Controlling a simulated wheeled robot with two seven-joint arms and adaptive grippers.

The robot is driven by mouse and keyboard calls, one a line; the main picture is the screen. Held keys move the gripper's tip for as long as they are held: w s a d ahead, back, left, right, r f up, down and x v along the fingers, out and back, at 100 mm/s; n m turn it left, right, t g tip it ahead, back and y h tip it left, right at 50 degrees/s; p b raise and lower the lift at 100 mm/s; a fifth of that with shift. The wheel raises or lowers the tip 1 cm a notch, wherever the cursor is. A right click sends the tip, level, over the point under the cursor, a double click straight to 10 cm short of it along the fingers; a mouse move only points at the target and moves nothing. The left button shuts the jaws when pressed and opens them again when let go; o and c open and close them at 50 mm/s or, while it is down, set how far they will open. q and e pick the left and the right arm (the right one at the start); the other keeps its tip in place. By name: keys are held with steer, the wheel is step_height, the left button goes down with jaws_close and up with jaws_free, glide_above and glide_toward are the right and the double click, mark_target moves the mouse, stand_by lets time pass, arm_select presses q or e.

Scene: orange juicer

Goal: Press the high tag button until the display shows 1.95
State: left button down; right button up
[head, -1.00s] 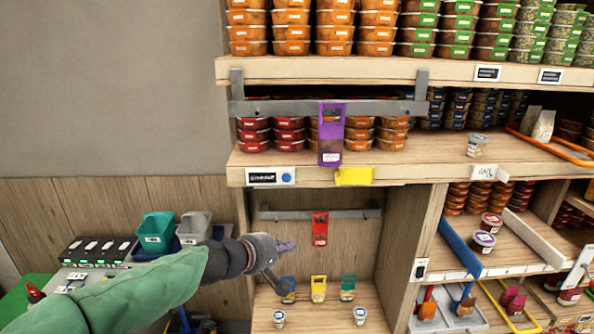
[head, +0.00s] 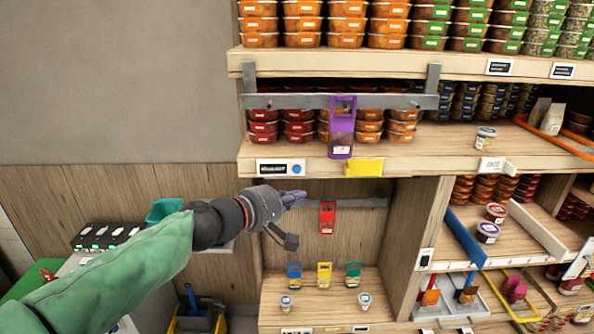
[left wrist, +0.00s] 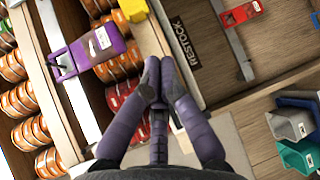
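The high tag (head: 281,167) is a white plate on the front edge of the middle shelf. It has a dark display (head: 272,167) and a round blue button (head: 298,169) at its right end. In the left wrist view the fingertips (left wrist: 159,62) are together and empty, beside the display, and the button is not clearly visible. My right gripper is not in view.
A purple holder (head: 342,138) hangs from a grey rail right of the tag. A yellow clip (head: 363,167) sits on the same shelf edge. A red holder (head: 327,217) hangs below. Green and grey bins show in the left wrist view (left wrist: 298,155).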

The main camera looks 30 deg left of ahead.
mark_target(294, 174)
arm_select(q)
steer(key=w+a, duration=0.4)
steer(key=w, duration=0.3)
steer(key=shift+w+a, duration=0.15)
steer(key=shift+a, duration=0.1)
steer(key=shift+w+f, duration=0.1)
stand_by(1.4)
steer(key=shift+w+a, duration=0.25)
steer(key=shift+w+a, duration=0.2)
steer(key=shift+w, duration=0.1)
stand_by(0.8)
stand_by(0.4)
steer(key=shift+s+d+b, duration=0.45)
steer(key=shift+s, duration=0.25)
